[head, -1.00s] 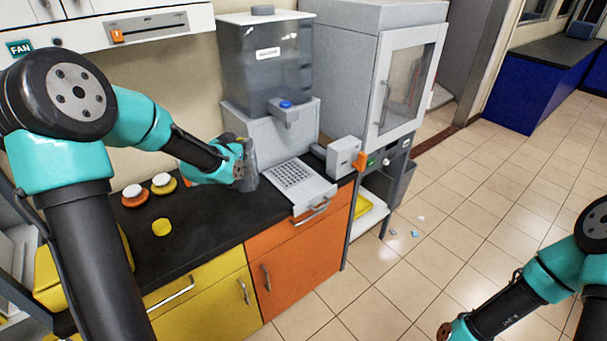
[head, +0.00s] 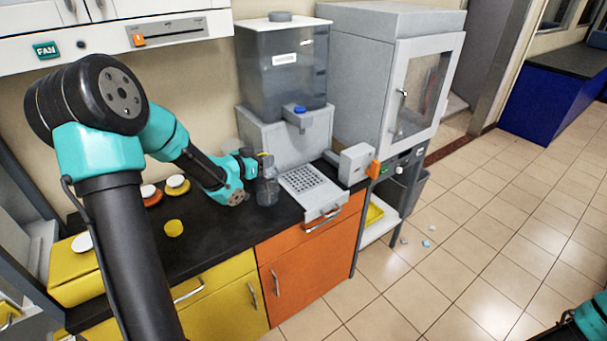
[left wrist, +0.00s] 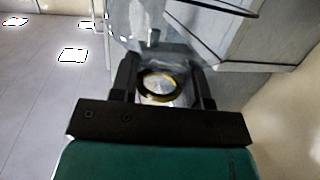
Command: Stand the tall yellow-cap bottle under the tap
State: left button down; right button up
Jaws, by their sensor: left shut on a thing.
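The tall clear bottle (head: 267,190) is held in my left gripper (head: 262,170), whose jaws are shut on its upper part. It looks close to upright in the head view, just left of the perforated drip tray (head: 312,184). In the left wrist view the bottle's yellow-edged round top (left wrist: 160,88) shows between the fingers (left wrist: 162,90). The tap (head: 298,120), with a blue button, juts from the front of the water tank (head: 284,75) above the tray's rear. The bottle is left of the tap, not beneath it.
A loose yellow disc (head: 173,228) lies on the black counter (head: 215,240). Two white-topped items, one orange-based (head: 151,198) and one yellow-based (head: 177,185), stand behind it. A grey box (head: 355,163) with an orange part stands right of the tray. The tray surface looks clear.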

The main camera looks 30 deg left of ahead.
pick_arm(q)
jog(key=r+x, duration=0.2)
jog(key=x, duration=1.1)
jog(key=shift+w+r, duration=0.3)
jog(key=shift+w, duration=0.3)
jog(key=shift+w+d, duration=0.1)
jog(key=shift+d, duration=0.05)
jog(key=shift+f+x, duration=0.2)
jog(key=shift+x, duration=0.8)
jog(key=shift+f+x, duration=0.2)
jog(key=shift+x, duration=0.75)
jog(key=shift+f, duration=0.15)
jog(key=c, duration=0.6)
grip_release()
